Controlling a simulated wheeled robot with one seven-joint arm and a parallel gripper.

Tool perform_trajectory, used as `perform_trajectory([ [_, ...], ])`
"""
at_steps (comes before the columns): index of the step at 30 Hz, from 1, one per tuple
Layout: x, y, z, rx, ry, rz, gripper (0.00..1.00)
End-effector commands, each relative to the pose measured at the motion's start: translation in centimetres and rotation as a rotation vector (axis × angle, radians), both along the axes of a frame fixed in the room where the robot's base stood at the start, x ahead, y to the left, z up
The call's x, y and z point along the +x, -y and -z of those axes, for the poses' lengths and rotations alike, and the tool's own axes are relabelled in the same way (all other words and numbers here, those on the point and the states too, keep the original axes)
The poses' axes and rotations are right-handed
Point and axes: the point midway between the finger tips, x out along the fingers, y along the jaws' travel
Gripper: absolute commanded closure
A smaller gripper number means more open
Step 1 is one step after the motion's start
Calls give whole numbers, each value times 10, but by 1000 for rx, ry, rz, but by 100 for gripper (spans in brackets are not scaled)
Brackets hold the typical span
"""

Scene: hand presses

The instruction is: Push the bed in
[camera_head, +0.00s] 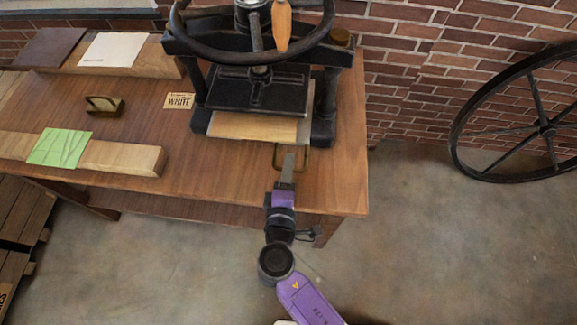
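A black iron hand press (258,88) with a large wheel on top stands at the right end of the wooden table. Its bed carries a pale wooden board (250,127), partly under the dark platen and partly sticking out at the front. A brass-coloured loop handle (304,160) shows in front of the bed on its right side. My gripper (289,156) is at this handle, its grey fingers overlapping the loop. I cannot tell whether they touch it or are closed on it.
The table (215,180) has a label reading WHITE (179,101), a small brass-handled block (103,105) and a green sheet (60,147) on a wooden beam (130,157). White paper (112,49) and a brown sheet (48,47) lie behind. A spoked wheel (547,130) leans at the brick wall; the right floor is clear.

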Motion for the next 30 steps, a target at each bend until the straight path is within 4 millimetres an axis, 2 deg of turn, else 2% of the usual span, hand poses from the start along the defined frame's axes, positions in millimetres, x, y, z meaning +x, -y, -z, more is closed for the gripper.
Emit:
perform_trajectory([
  [2, 0, 0, 0, 0, 0, 0, 70],
  [6, 0, 0, 0, 0, 0, 0, 97],
  [7, 0, 0, 0, 0, 0, 0, 100],
  [30, -1, 0, 0, -1, -1, 0, 100],
])
